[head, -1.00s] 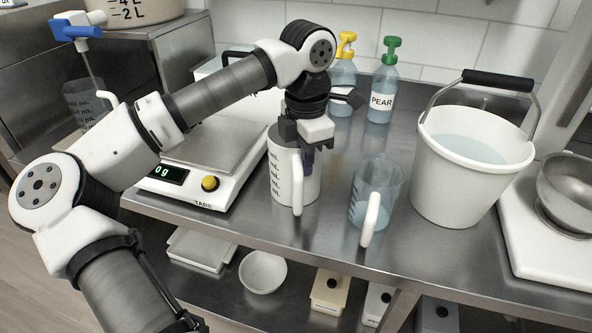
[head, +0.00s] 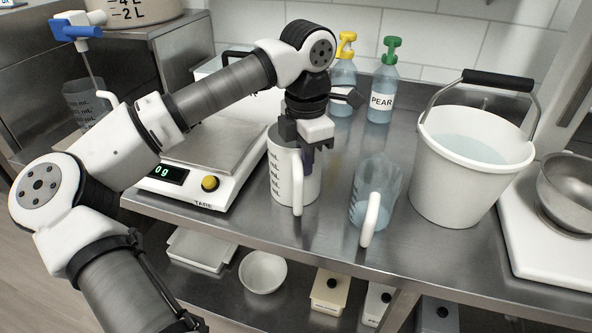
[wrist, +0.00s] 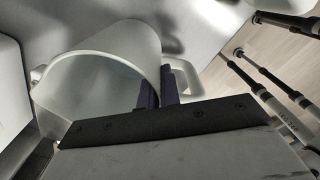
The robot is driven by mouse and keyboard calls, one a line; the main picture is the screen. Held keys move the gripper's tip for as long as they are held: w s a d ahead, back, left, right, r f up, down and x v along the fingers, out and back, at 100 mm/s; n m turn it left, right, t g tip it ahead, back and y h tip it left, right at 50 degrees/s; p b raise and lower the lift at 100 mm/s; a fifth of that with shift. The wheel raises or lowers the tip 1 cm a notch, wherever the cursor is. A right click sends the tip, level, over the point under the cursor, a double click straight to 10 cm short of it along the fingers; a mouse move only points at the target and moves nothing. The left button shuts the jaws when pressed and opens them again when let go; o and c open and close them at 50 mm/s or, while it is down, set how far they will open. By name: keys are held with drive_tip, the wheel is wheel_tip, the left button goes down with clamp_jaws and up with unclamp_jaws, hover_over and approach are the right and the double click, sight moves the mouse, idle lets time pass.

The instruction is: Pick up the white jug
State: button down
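The white jug (head: 284,176) stands upright on the steel bench, between the scale and a clear jug, with dark measuring marks on its side and its handle toward the front. My gripper (head: 308,158) points down at its rim, on the handle side. In the wrist view, the white jug's open mouth (wrist: 104,77) looks empty. The two dark purple fingers of my gripper (wrist: 158,92) are close together, one inside the mouth and one outside near the handle, with the jug's thin wall between them. The fingers' contact faces are hidden.
The clear jug (head: 372,200) stands close to the right. A white bucket (head: 460,180) of liquid is further right. The scale (head: 205,160) reading 0 g is to the left. Bottles with yellow and green tops (head: 381,90) stand behind.

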idle(0.3)
wheel_tip(320, 180, up, 10)
drive_tip(key=shift+b, duration=0.55)
drive_tip(key=c, duration=2.1)
unclamp_jaws()
drive_tip(key=shift+c, duration=0.2)
clamp_jaws()
